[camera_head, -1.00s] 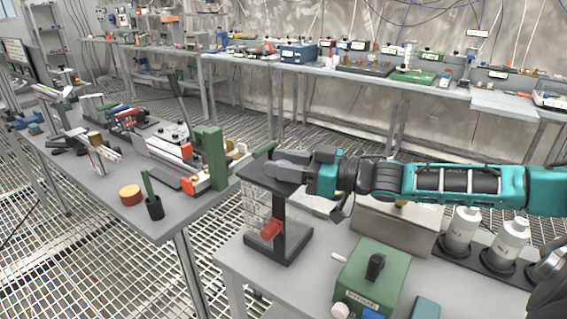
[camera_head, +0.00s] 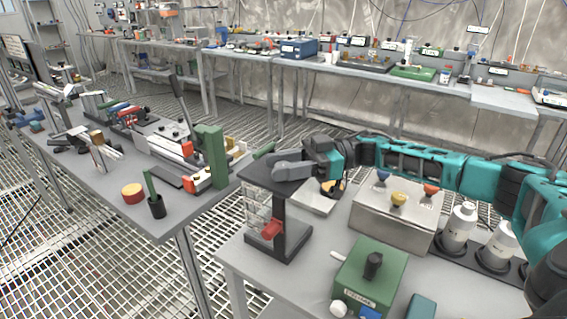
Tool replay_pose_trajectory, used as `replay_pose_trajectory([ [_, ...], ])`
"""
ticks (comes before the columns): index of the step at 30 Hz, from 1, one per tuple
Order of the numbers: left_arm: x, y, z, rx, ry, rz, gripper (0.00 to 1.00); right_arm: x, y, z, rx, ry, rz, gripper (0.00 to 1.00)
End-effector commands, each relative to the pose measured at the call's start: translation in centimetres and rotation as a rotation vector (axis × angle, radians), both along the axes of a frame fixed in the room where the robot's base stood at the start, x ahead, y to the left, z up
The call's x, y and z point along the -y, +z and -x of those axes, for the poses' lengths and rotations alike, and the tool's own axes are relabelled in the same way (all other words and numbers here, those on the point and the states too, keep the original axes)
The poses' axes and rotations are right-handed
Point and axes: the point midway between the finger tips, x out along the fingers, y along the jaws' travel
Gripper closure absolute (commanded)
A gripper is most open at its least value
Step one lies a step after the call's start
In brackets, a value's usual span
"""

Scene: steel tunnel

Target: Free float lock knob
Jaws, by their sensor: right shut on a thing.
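A black stand (camera_head: 290,243) with a base, an upright post and a flat dark top stands at the left end of the near bench. A red knob or lever (camera_head: 272,229) sits low on its post. My right gripper (camera_head: 282,169), grey-fingered, reaches in from the right and lies at the stand's top, well above the red part. It is shut on a part there; its fingers hide which part. I cannot tell which piece is the float lock knob. My left gripper is not in view.
A green box (camera_head: 370,275) with a black knob stands at the front. A metal box (camera_head: 395,212) with blue, yellow and red knobs and white bottles (camera_head: 460,225) stand under my right arm. A cluttered bench (camera_head: 150,215) is to the left, past a gap.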

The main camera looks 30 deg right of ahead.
Motion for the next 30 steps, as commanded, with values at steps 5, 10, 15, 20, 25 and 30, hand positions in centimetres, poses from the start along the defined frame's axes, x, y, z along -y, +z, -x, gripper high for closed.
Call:
replay_pose_trajectory([
  [5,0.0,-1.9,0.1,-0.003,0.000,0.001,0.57,0.0,-0.3,-0.3,0.006,0.165,-0.005,0.90],
  [10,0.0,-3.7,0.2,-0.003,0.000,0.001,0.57,-0.1,-0.3,-0.3,0.006,0.312,-0.005,0.90],
  [15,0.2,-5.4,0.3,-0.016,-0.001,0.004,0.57,-0.1,-0.3,-0.2,0.006,0.432,-0.006,0.90],
  [20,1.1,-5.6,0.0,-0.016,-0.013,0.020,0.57,0.0,-0.2,-0.1,0.006,0.515,-0.006,0.90],
  [25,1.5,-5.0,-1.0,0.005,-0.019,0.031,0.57,0.0,0.0,-0.1,0.006,0.568,-0.006,0.90],
  [30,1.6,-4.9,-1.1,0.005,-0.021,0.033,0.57,0.0,0.1,-0.1,0.005,0.592,-0.006,0.90],
])
